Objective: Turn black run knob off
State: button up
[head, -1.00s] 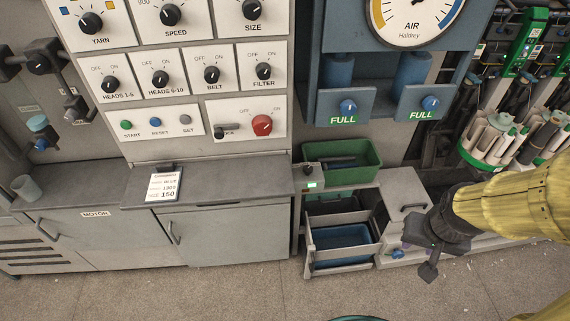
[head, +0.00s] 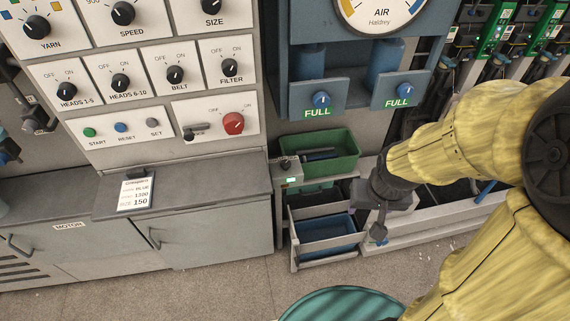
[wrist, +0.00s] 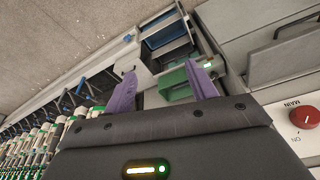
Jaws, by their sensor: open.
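No label reading "run" is legible. A small black knob (head: 285,163) tops a grey box with a lit green display (head: 290,181), beside the green bin; its setting is too small to read. Other black knobs on the white panel are labelled heads 1-5 (head: 67,91), heads 6-10 (head: 120,82), belt (head: 176,75) and filter (head: 229,66). My gripper (head: 379,228) hangs right of the grey box, apart from it. In the wrist view my gripper (wrist: 161,70) shows two purple fingers spread apart with nothing between them.
A green bin (head: 345,143) and a blue bin (head: 325,228) in a grey frame stand left of my gripper. Blue units marked full (head: 320,99) are above. A red knob (head: 233,123) is on the panel. A teal round thing (head: 335,305) is at the bottom. Floor in front is open.

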jog(key=w+a+f+n+t+b, duration=0.1)
jog(key=w+a+f+t+b, duration=0.3)
jog(key=w+f+b, duration=0.6)
jog(key=n+t+y+b, duration=0.2)
jog(key=t+y+b, duration=0.3)
jog(key=t+b, duration=0.8)
send_near(287, 167)
jog(key=s+d+r+g+b, duration=0.1)
jog(key=s+d+g+b, duration=0.15)
jog(key=s, duration=0.25)
jog(key=shift+s+a+r+b, duration=0.2)
jog(key=shift+a+r+b, duration=0.15)
jog(key=shift+a+r, duration=0.1)
jog(key=shift+d, duration=0.1)
jog(key=shift+w, duration=0.1)
jog(key=x, duration=1.7)
jog(key=shift+w, duration=0.1)
